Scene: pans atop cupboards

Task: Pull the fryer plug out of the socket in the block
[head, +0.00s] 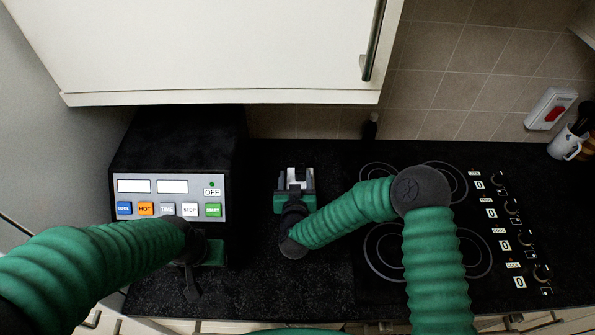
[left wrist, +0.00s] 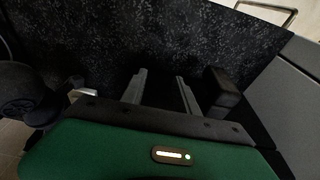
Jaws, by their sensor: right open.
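My right gripper (head: 297,176) is over the worktop, right of the fryer (head: 180,140). It is open, pointing away from me, with its pale fingers apart. A small white piece (head: 297,172) shows between or just beyond them; I cannot tell whether it is the block, and I cannot make out the plug or socket. My left gripper (left wrist: 160,82) is open, its two grey fingers apart over the dark worktop with nothing clear between them. In the head view its arm covers much of it, in front of the fryer.
The fryer's panel (head: 170,198) has several coloured buttons and reads OFF. A hob (head: 450,255) with knobs lies right. A white cupboard (head: 220,50) overhangs the back. A small black object (head: 370,127) stands by the wall. A red switch (head: 553,113) and mug (head: 565,146) are far right.

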